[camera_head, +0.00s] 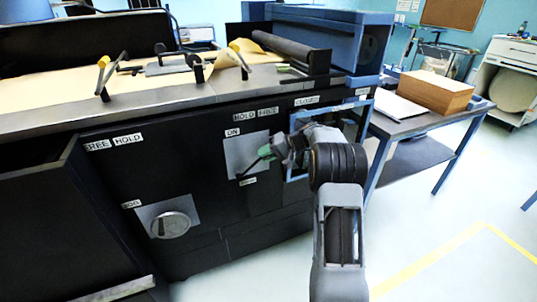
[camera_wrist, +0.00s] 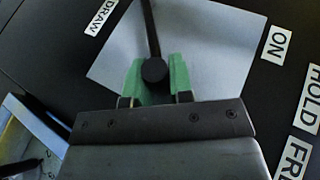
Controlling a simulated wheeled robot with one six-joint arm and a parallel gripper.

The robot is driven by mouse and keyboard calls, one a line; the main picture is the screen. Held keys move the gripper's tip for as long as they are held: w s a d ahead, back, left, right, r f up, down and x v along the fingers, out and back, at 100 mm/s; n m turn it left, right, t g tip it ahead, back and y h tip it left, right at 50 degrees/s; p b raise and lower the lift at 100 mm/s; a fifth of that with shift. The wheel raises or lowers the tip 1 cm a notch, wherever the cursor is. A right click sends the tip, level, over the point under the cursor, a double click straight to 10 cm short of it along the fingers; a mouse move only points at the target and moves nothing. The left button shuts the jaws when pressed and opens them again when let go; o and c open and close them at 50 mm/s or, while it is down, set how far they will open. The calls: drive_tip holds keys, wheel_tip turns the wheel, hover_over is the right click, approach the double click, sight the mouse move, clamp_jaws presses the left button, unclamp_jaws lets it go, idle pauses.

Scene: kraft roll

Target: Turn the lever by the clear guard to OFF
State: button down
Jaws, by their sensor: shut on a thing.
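A lever with a black rod (camera_wrist: 149,30) and a round black knob (camera_wrist: 154,70) stands before a grey plate (camera_head: 240,148) on the dark machine front. The plate also shows in the wrist view (camera_wrist: 215,45). My gripper (camera_head: 268,152) is at the lever, its green fingertips on either side of the knob in the wrist view (camera_wrist: 156,80). It is shut on the knob. An ON label (camera_wrist: 276,45) sits beside the plate, and a DRAW label (camera_wrist: 101,17) is on the opposite side. A blue-framed opening (camera_head: 368,118), perhaps the guard, is right of the plate, partly hidden by my arm.
A round grey dial (camera_head: 170,225) on its own plate is lower left. FREE, HOLD and CLOSED labels mark the panel. A side table (camera_head: 408,128) with a cardboard box (camera_head: 435,92) stands right. The floor (camera_head: 440,225) right of my arm is clear.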

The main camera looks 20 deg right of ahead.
drive_tip(key=shift+d+f, duration=0.15)
drive_tip(key=shift+f, duration=0.15)
drive_tip(key=c, duration=1)
unclamp_jaws()
drive_tip(key=shift+c, duration=0.2)
drive_tip(key=shift+r, duration=0.1)
drive_tip(key=r, duration=0.4)
drive_tip(key=shift+s+p, duration=0.25)
drive_tip(key=shift+p, duration=0.15)
drive_tip(key=s+a+r, duration=0.1)
drive_tip(key=s+r, duration=0.3)
drive_tip(key=s, duration=0.2)
drive_tip(key=s+a+r+p, duration=0.1)
drive_tip(key=s+r, duration=0.4)
drive_tip(key=s, duration=0.2)
drive_tip(key=shift+s, duration=0.2)
